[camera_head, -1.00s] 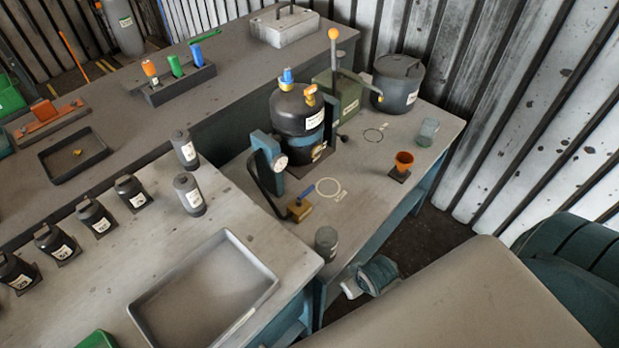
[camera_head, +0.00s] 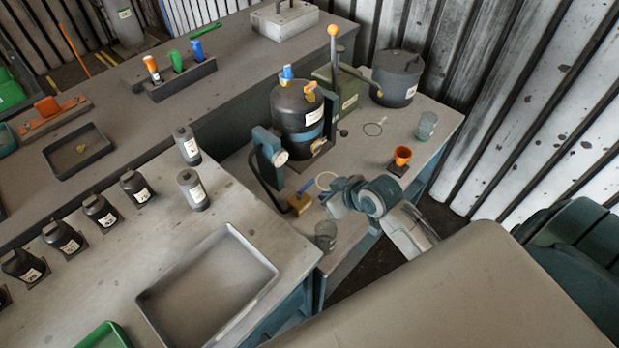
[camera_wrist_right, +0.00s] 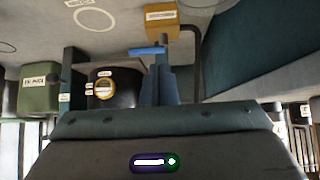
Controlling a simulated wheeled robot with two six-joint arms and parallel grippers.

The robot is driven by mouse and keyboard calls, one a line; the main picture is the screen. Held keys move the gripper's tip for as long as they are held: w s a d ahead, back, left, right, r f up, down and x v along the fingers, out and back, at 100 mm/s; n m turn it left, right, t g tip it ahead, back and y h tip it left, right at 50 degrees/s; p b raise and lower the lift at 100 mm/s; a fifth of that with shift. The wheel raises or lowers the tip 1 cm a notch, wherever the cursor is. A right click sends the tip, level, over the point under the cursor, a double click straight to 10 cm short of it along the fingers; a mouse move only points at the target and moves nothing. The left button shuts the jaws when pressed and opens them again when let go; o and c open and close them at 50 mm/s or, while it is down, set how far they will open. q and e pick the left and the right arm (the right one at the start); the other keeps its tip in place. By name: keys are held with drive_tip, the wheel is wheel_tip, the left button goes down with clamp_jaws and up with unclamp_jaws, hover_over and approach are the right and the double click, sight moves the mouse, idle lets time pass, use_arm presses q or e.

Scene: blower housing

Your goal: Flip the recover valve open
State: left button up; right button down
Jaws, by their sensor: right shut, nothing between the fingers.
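A small brass valve block (camera_head: 299,204) with a blue lever (camera_head: 306,186) sits on the right-hand bench, in front of the dark tank (camera_head: 297,110). In the right wrist view the brass block (camera_wrist_right: 162,18), with a label too small to read, and the blue lever (camera_wrist_right: 147,50) show near the top. My left gripper is out of view.
A clear jar (camera_head: 326,236) stands at the bench's front edge, close to my right gripper. A grey tray (camera_head: 258,262) lies on the left bench.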

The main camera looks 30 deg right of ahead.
sight(309, 183)
drive_tip(key=w+d+r+t, duration=0.1)
drive_tip(key=w+d+r, duration=0.1)
drive_tip(key=w, duration=0.4)
drive_tip(key=shift+w+r+t+y, duration=0.2)
drive_tip(key=shift+r+t+y, duration=0.1)
drive_tip(key=shift+r+y, duration=0.1)
drive_tip(key=p+x, duration=0.2)
drive_tip(key=x, duration=0.8)
drive_tip(key=s+f+p, duration=0.1)
drive_tip(key=s+d+f+p, duration=0.1)
drive_tip(key=s, duration=0.1)
drive_tip(key=shift+s+f, duration=0.1)
drive_tip(key=shift+s, duration=0.05)
drive_tip(key=shift+f, duration=0.1)
